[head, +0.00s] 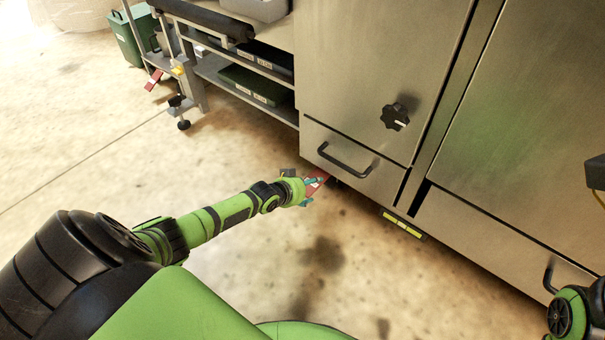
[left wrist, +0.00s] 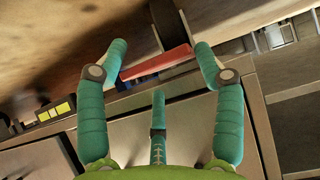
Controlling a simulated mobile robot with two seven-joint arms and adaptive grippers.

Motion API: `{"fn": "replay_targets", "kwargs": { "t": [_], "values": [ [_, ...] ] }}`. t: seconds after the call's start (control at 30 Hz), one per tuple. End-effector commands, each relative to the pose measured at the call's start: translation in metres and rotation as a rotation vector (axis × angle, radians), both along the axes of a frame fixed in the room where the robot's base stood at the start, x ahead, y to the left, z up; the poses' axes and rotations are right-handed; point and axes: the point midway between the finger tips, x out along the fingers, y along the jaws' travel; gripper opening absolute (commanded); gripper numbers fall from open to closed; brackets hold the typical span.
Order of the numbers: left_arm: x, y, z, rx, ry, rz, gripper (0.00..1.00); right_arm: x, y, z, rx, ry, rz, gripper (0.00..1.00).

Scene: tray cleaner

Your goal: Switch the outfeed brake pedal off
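A red pedal (head: 318,183) sits low beneath the drawer of the steel machine, partly hidden by my left gripper (head: 313,190). In the left wrist view the red pedal (left wrist: 156,63) is a flat bar, slightly tilted, lying between the spread teal fingers of my left gripper (left wrist: 161,48). The fingers are open; the bar's ends come close to them, and I cannot tell whether they touch. A second red pedal-like plate (head: 153,80) is on the conveyor frame at upper left. No label shows which is the outfeed brake pedal. My right gripper is out of view.
The machine's drawer handle (head: 345,160) and black knob (head: 395,117) are above and right of my left gripper. A yellow-marked strip (head: 403,224) is under the machine's edge. Shelves (head: 245,80) with green trays stand behind. The floor (head: 90,150) on the left is clear.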

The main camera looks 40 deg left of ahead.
Motion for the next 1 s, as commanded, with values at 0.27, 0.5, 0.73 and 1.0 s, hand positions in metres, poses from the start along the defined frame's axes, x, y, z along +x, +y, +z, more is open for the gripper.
{"fn": "replay_targets", "kwargs": {
  "t": [0.27, 0.5, 0.73, 1.0],
  "values": [
    [-0.001, 0.003, -0.001, 0.005, 0.004, 0.003, 0.78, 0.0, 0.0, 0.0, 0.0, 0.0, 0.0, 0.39],
    [-0.01, 0.004, 0.003, 0.005, 0.009, 0.003, 0.78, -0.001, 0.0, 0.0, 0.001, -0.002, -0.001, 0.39],
    [-0.035, 0.006, 0.022, 0.007, 0.008, 0.001, 0.78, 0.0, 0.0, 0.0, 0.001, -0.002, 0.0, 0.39],
    [-0.07, 0.008, 0.051, 0.005, 0.006, -0.001, 0.78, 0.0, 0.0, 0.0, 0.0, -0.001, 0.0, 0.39]
  ]
}}
